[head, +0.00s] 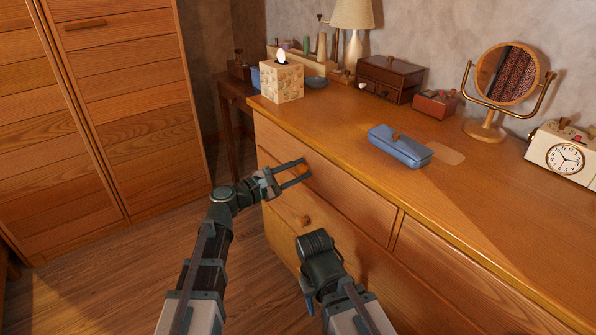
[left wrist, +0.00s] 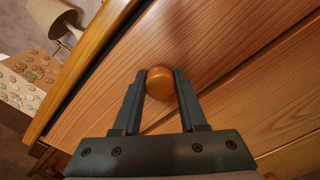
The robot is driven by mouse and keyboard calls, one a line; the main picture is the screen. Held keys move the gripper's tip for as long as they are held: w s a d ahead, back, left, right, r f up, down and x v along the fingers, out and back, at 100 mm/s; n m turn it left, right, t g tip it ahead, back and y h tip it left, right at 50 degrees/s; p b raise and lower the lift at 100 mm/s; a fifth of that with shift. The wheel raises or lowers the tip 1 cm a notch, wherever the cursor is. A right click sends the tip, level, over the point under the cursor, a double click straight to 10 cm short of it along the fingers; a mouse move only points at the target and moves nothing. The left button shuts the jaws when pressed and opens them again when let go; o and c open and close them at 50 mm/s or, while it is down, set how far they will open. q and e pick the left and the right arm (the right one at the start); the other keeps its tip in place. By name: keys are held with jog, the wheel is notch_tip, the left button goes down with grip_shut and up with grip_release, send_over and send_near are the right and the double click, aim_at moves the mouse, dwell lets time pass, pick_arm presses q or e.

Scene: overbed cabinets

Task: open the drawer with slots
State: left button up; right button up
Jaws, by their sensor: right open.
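The wooden dresser has a top left drawer (head: 335,190) whose front looks closed in the head view; its inside and any slots are hidden. My left gripper (head: 297,172) is at this drawer front. In the left wrist view, the fingers of my left gripper (left wrist: 160,78) lie on both sides of the round wooden knob (left wrist: 160,83) and appear to touch it. A dark gap (left wrist: 98,72) runs between the dresser top's edge and the drawer front. My right gripper (head: 307,290) is low in front of the dresser, pointing down, open and holding nothing visible.
A lower drawer knob (head: 303,220) is below the left gripper. On the dresser top are a tissue box (head: 282,82), a blue case (head: 400,147), a mirror (head: 507,75) and a clock (head: 565,158). A wardrobe (head: 120,110) stands left, with clear floor (head: 120,285) before it.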

pick_arm(q)
grip_shut()
dwell(0.9)
